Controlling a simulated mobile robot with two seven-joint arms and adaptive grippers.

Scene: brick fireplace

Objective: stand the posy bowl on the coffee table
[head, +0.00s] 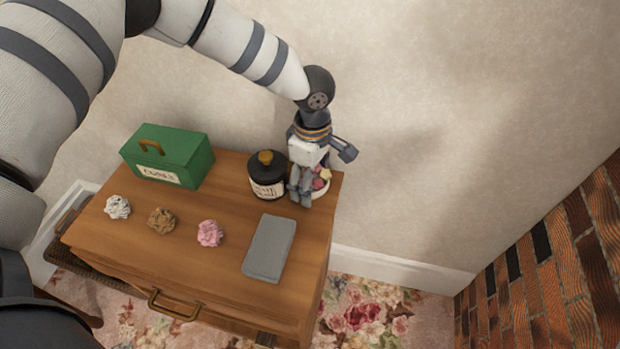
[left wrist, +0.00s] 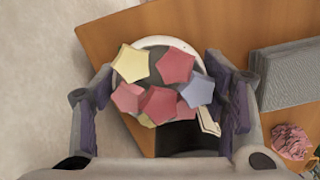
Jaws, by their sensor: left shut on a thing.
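The posy bowl (head: 322,193) is white with pink and yellow flowers, at the back right corner of a wooden drawer chest (head: 190,255). My left gripper (head: 304,188) comes down over it from above and partly hides it. In the left wrist view the bowl's white rim (left wrist: 160,41) shows behind red, yellow and blue paper-like flowers, between the two fingers of my left gripper (left wrist: 165,88). The gripper is shut on the bowl. Whether the bowl touches the chest top is unclear. No separate coffee table can be made out. My right gripper is out of view.
A black bottle (head: 266,182) stands close left of the gripper. A green box (head: 168,155), three crumpled balls, white (head: 117,207), brown (head: 161,221) and pink (head: 210,233), and a grey slab (head: 269,248) sit on the chest. A wall stands behind; brick (head: 560,260) lies right.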

